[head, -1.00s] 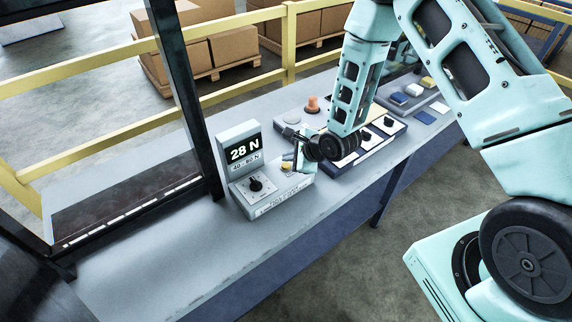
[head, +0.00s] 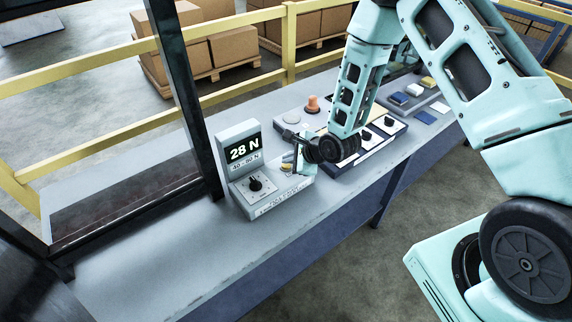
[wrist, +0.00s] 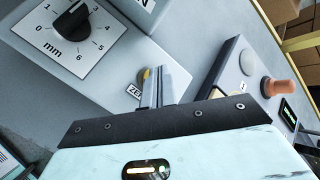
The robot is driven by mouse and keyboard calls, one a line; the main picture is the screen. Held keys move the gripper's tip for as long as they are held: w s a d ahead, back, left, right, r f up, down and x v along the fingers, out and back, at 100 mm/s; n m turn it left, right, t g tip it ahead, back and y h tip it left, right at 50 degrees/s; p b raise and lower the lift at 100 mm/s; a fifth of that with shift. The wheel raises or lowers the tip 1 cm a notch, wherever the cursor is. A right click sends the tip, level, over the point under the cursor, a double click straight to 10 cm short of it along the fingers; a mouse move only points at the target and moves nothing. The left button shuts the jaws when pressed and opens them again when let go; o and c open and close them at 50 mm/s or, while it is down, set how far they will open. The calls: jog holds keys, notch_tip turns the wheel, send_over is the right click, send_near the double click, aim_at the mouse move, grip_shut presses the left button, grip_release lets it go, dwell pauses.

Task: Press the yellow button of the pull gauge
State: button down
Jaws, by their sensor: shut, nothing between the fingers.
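The pull gauge (head: 277,201) is a light grey box on the bench. Its upright display (head: 243,151) reads 28 N, with 40-60 N below. A black knob (head: 255,184) sits on its top; the wrist view shows this knob (wrist: 77,9) on a white mm dial. The yellow button (head: 287,167) is right of the knob; in the wrist view it (wrist: 145,73) is partly hidden by my fingers. My gripper (head: 298,168) is shut and empty, with its fingertips beside the button. In the wrist view my gripper (wrist: 153,72) overlaps the button's edge; I cannot tell whether they touch.
Behind my gripper is a grey box with an orange knob (head: 312,104). A panel with black knobs (head: 388,122) stands to the right, partly behind my arm. A dark post (head: 183,95) rises left of the gauge. The bench front left (head: 150,255) is clear.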

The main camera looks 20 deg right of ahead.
aim_at(289, 166)
jog(key=shift+f+b, duration=0.3)
jog(key=shift+f, duration=0.2)
jog(key=shift+r, duration=0.1)
dwell(0.5)
jog(key=shift+r+p, duration=0.75)
jog(key=shift+r, duration=0.15)
jog(key=shift+r+p, duration=1.85)
jog(key=shift+r, duration=0.65)
